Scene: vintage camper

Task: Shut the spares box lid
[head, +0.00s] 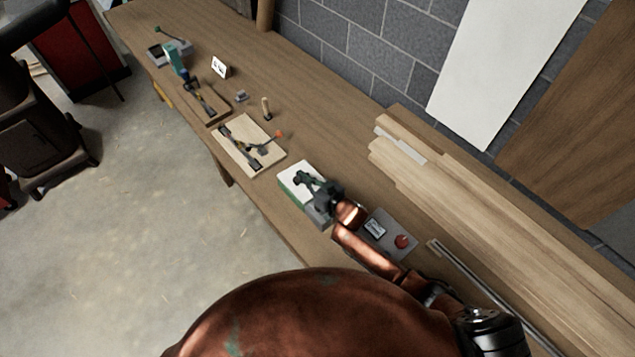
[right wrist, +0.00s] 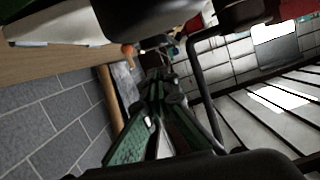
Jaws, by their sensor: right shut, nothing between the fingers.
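A box with a white top and green sides (head: 289,193), which I take to be the spares box, stands at the front edge of the wooden workbench. My right gripper (head: 303,180) is over it in the head view, shut and empty, and hides part of its top. I cannot tell whether the lid lies flat or stands a little open, or whether the gripper touches it. In the right wrist view my gripper's fingers (right wrist: 155,88) are together, and a white and green piece (right wrist: 55,28) shows at the upper left. My left gripper is not in view.
A grey panel with a red button (head: 402,241) lies right of the box. A light board with tools (head: 236,151) lies to its left, with a small wooden peg (head: 266,107) behind. Stacked planks (head: 470,190) fill the back right. Bare bench (head: 335,140) lies behind the box.

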